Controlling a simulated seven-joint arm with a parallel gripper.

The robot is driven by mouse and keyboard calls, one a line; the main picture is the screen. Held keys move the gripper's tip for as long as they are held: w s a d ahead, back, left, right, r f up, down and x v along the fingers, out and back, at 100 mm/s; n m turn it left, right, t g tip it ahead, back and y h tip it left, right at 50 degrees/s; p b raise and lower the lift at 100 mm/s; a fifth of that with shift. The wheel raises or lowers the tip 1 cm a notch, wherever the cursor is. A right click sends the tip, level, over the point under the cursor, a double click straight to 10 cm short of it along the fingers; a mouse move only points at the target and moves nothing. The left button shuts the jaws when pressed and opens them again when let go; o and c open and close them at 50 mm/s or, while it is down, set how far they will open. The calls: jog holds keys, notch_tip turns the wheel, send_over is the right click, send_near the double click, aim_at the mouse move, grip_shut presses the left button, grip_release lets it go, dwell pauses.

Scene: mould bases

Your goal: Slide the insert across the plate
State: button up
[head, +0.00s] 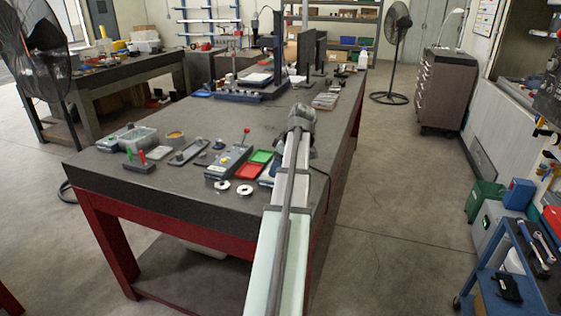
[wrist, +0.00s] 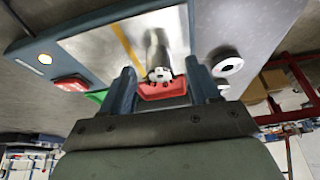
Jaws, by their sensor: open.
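In the wrist view, a grey metal cylinder (wrist: 157,50), which looks like the insert, stands between my two fingers. Its near end has a pale, dark-notched face. My gripper (wrist: 161,68) is open, with a finger on each side of the cylinder and a visible gap to both. A shiny silver plate (wrist: 95,45) with a yellow line lies around and behind the cylinder, with a blue border. In the head view, my own arm reaches over the right part of the workbench and hides my fingers and the insert. Whether the cylinder touches the plate is unclear.
White rings (head: 222,185), a grey box with a red-knobbed lever (head: 229,162) and small plates stand left. Monitors (head: 310,55) stand behind.

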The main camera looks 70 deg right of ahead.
jog(key=shift+c, duration=0.4)
grip_shut()
